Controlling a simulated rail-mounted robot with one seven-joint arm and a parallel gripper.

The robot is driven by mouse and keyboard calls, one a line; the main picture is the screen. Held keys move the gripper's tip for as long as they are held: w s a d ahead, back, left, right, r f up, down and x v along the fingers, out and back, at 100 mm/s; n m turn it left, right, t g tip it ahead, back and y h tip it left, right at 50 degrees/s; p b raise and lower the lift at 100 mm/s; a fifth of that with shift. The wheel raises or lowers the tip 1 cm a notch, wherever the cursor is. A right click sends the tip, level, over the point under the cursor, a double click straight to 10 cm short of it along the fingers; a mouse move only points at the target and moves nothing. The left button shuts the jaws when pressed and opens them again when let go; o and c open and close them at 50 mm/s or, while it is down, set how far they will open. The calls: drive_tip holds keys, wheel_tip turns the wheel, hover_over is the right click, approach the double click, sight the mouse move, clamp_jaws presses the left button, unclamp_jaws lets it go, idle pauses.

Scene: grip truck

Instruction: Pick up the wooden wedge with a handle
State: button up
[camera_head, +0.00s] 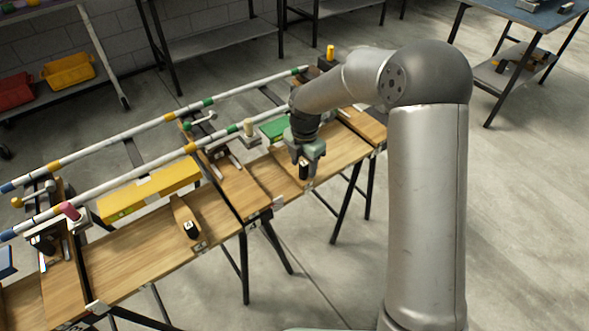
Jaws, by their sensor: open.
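A wooden wedge-like piece (182,212) with a dark end lies on the wooden bench top, left of the middle of the view. My gripper (304,166) points down over the right part of the bench, well to the right of that piece. My gripper is open. A small dark part (304,171) with a light mark shows between or just below its fingers. It resembles the dark end of the wooden piece, but my gripper hides the rest, and I cannot tell whether they touch.
Two striped rails (95,192) run along the bench. A yellow box (150,190) lies beside the wooden piece, and a green block (274,128) lies behind my gripper. Clamps with knobs (70,211) stand along the rails. The floor in front is clear.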

wheel_tip(320, 180, down, 2)
drive_tip(key=shift+f, duration=0.25)
clamp_jaws()
drive_tip(key=shift+r, duration=0.15)
